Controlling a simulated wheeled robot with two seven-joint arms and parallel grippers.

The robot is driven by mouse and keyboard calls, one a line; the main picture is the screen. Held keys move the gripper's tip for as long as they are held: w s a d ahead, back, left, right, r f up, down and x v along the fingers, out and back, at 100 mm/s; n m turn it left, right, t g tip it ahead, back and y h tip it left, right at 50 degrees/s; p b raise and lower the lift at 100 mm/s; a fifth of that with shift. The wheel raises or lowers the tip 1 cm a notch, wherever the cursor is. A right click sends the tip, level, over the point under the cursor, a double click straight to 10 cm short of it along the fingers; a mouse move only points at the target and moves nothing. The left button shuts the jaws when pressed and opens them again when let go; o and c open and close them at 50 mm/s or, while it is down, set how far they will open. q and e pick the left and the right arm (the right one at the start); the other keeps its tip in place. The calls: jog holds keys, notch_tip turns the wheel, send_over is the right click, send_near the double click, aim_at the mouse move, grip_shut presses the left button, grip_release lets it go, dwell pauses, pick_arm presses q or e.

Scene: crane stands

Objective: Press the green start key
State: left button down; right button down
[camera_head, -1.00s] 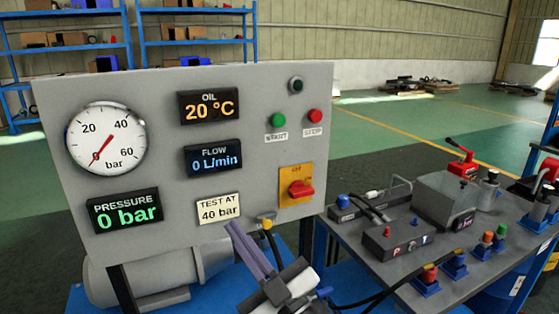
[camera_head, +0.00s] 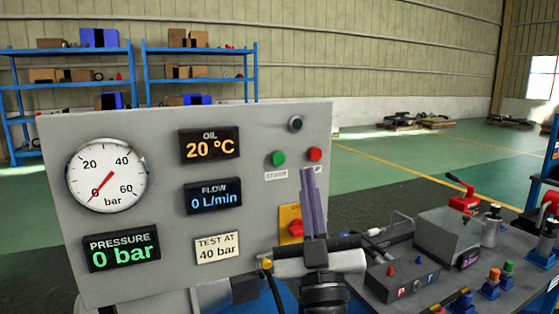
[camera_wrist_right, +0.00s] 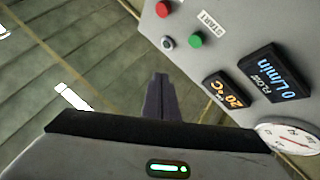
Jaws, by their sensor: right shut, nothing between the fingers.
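The green start key (camera_head: 278,158) is a round button on the grey panel (camera_head: 90,290), above its white label. It also shows in the right wrist view (camera_wrist_right: 195,40), to the right of my fingertips. My right gripper (camera_head: 308,175) is shut and empty, its fingers pointing up in the head view. The fingertips appear just below the red stop key (camera_head: 314,154) and right of the green key, and cover part of the stop label. In the wrist view the right gripper (camera_wrist_right: 160,78) appears apart from the green key. My left gripper is out of view.
A dark round lamp or button (camera_head: 296,123) sits above the keys. The pressure display (camera_head: 121,247) reads 0 bar. A bench with hydraulic parts (camera_head: 447,235) stands at right.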

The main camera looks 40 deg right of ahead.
aim_at(278, 158)
jog(key=w+d, duration=0.1)
jog(key=w, duration=0.1)
jog(key=w+b, duration=0.1)
jog(key=w, duration=0.2)
jog(key=w+d, duration=0.1)
jog(key=w, duration=0.2)
jog(key=shift+d, duration=0.3)
dwell(1.1)
jog(key=shift+w, duration=0.1)
dwell(0.4)
jog(key=shift+w+d, duration=0.1)
jog(key=shift+w, duration=0.25)
